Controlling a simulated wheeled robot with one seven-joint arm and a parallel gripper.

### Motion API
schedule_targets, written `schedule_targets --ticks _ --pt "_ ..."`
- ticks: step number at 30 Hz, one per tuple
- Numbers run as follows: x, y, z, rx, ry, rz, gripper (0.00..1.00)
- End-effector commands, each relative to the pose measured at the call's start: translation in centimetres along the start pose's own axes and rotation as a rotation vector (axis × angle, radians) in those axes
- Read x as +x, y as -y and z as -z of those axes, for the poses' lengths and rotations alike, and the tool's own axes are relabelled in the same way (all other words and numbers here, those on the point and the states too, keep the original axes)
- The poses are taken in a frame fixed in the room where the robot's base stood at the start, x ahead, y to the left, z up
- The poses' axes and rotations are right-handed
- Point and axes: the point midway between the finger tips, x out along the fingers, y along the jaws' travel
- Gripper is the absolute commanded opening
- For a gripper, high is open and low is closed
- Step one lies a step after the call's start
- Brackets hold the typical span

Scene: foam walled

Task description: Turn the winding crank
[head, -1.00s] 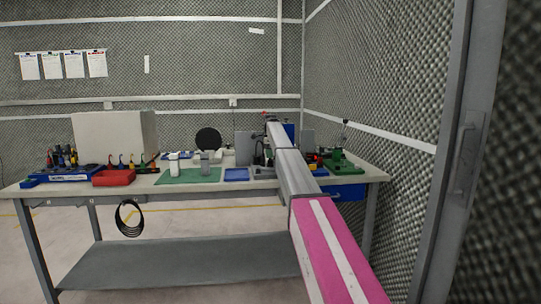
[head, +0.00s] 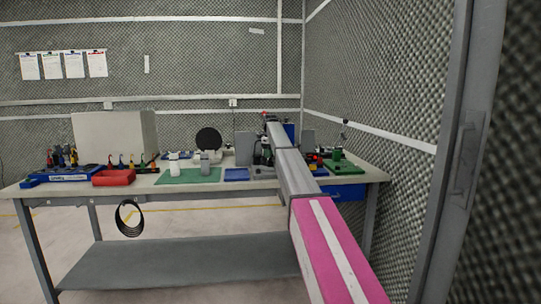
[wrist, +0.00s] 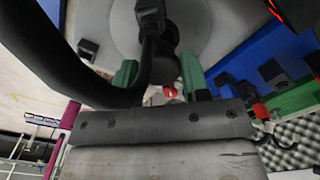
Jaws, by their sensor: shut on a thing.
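The winding crank (wrist: 152,14) shows in the wrist view as a dark arm and a dark round grip in front of a pale grey disc (wrist: 200,28). My gripper (wrist: 160,74) has a green finger on each side of the dark grip and is shut on it. A thick black curved piece crosses the left of that view and covers part of the crank's surroundings. In the head view my arm reaches over the bench's right half. It hides most of the crank's area there, and the gripper's fingers cannot be made out.
The workbench (head: 215,187) carries a red bin (head: 114,178), a green mat (head: 188,177) with pale blocks, and a blue tray (head: 237,175) left of my arm. A green fixture (head: 338,163) stands to its right. The foam wall (head: 385,100) is close on the right.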

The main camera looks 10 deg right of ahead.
Motion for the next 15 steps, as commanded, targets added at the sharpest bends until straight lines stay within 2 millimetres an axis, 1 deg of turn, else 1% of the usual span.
schedule_targets --ticks 15 --pt "-0.08 0.05 -0.05 0.258 0.002 0.001 0.19"
